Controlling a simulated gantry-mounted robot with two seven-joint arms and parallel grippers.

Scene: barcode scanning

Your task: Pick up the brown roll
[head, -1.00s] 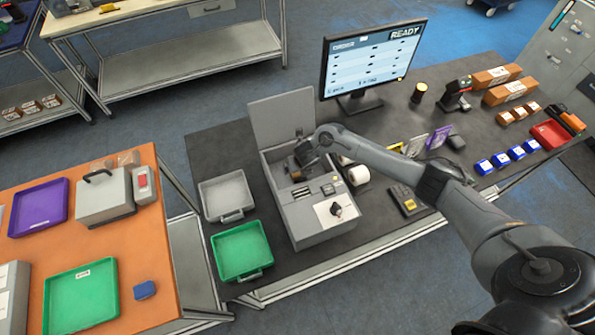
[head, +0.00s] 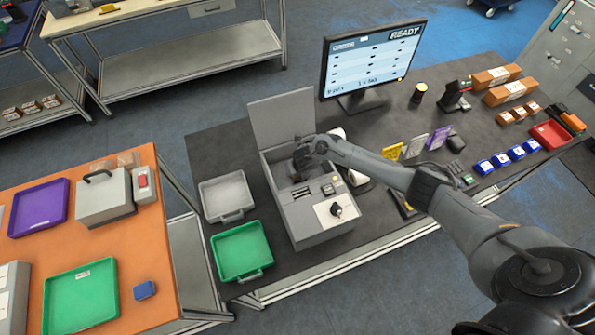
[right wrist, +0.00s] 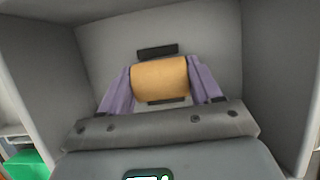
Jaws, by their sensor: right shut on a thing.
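The brown roll (right wrist: 160,78) sits between the two purple-padded fingers of my right gripper (right wrist: 161,82) in the right wrist view. The gripper is shut on the roll's two ends. In the head view my right gripper (head: 301,160) reaches down into the open bay of the grey label printer (head: 318,212). The arm and gripper hide the roll there. The printer's lid (head: 283,118) stands open behind the bay. In the right wrist view the grey bay walls surround the roll. My left gripper is not in view.
A monitor (head: 370,60) stands behind the printer. A white roll (head: 357,177) lies right of it, partly behind my arm. A grey tray (head: 226,197) and a green tray (head: 241,250) lie to its left. Blue boxes (head: 501,159) sit farther right.

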